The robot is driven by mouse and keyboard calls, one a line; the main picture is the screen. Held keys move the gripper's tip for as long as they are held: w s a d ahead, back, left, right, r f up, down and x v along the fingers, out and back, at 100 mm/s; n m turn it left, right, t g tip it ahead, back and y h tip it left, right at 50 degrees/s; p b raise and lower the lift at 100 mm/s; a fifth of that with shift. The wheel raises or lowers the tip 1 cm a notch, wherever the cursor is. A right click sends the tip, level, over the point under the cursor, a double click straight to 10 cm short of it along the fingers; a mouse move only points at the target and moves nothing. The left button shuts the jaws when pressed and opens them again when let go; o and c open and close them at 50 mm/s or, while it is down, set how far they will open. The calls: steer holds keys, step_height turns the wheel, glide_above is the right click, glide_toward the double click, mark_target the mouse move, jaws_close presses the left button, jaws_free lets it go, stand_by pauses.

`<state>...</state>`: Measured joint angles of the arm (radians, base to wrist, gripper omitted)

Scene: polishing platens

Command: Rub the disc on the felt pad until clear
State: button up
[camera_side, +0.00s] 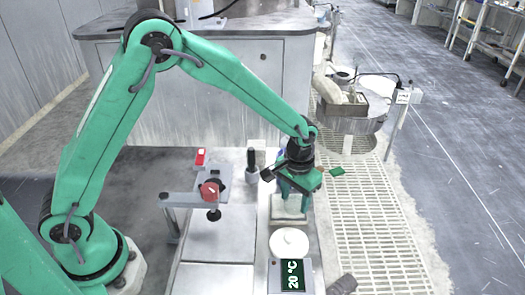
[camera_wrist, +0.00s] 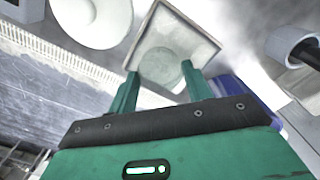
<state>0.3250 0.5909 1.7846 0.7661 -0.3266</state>
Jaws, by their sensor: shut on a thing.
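My gripper (camera_side: 291,191) points down over a pale square tray (camera_side: 289,216) right of the bench's middle. In the wrist view its two green fingers (camera_wrist: 160,70) are shut on a dull grey-green disc (camera_wrist: 161,66), one finger on each side. The disc lies over the front part of the square tray (camera_wrist: 207,43), and I cannot tell whether it touches the surface inside. In the side view the gripper hides the disc. A white round pad (camera_side: 289,242) sits just in front of the tray, apart from the disc; it also shows in the wrist view (camera_wrist: 92,18).
A display reading 20 °C (camera_side: 290,276) stands in front of the round pad. A dark upright handle (camera_side: 251,166) and a red-knobbed clamp (camera_side: 210,190) stand left of my gripper. A blue thing (camera_wrist: 236,92) is close to the right finger. Floor grating (camera_side: 365,225) lies right.

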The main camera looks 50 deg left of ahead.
step_height(320, 180, up, 8)
steer(key=shift+r, duration=0.15)
stand_by(0.5)
steer(key=shift+a, duration=0.1)
stand_by(0.4)
